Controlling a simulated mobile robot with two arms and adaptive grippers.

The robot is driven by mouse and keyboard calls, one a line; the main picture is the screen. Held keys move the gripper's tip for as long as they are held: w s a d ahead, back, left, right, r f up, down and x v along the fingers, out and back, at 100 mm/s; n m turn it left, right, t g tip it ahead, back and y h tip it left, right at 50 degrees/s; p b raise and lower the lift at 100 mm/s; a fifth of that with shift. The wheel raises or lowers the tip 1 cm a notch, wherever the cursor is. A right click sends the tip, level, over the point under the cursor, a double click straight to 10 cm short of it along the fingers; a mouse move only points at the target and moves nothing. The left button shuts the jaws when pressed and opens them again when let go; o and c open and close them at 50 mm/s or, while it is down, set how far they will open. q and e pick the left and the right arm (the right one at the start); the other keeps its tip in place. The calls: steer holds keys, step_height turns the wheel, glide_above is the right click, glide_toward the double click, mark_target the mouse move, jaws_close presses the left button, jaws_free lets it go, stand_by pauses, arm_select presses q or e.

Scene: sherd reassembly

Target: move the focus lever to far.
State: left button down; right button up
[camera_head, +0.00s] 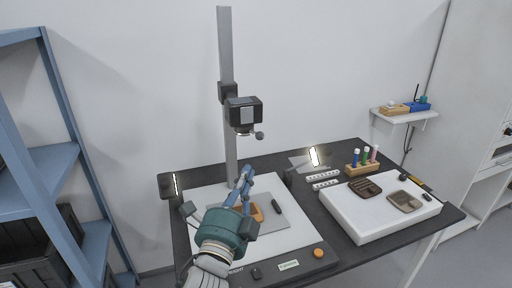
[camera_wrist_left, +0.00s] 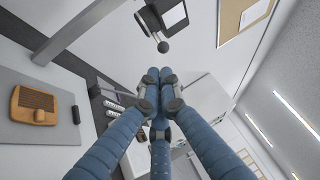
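The camera (camera_head: 243,110) is mounted on a tall grey column. The focus lever (camera_head: 260,135) is a short arm with a dark ball knob, and it sticks out to the right below the camera body. The knob also shows in the left wrist view (camera_wrist_left: 163,47), just beyond the fingertips. My left gripper (camera_head: 247,171) has blue fingers pointing up, below the lever and apart from it. In the left wrist view its fingertips (camera_wrist_left: 160,76) are drawn together with nothing visible between them. Lever markings are too small to read. My right gripper is not in view.
An orange-brown sherd (camera_head: 257,212) lies on a grey mat on the white stand base (camera_head: 205,198). A white padded tray (camera_head: 350,222) with dark sherds is at the right, near a wooden tube rack (camera_head: 362,168). A lamp (camera_head: 314,156) stands behind. Air right of the knob is clear.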

mark_target(256, 134)
arm_select(q)
steer(key=p+x, duration=0.1)
steer(key=x, duration=0.9)
steer(key=shift+w+p, duration=0.2)
steer(key=shift+p, duration=0.1)
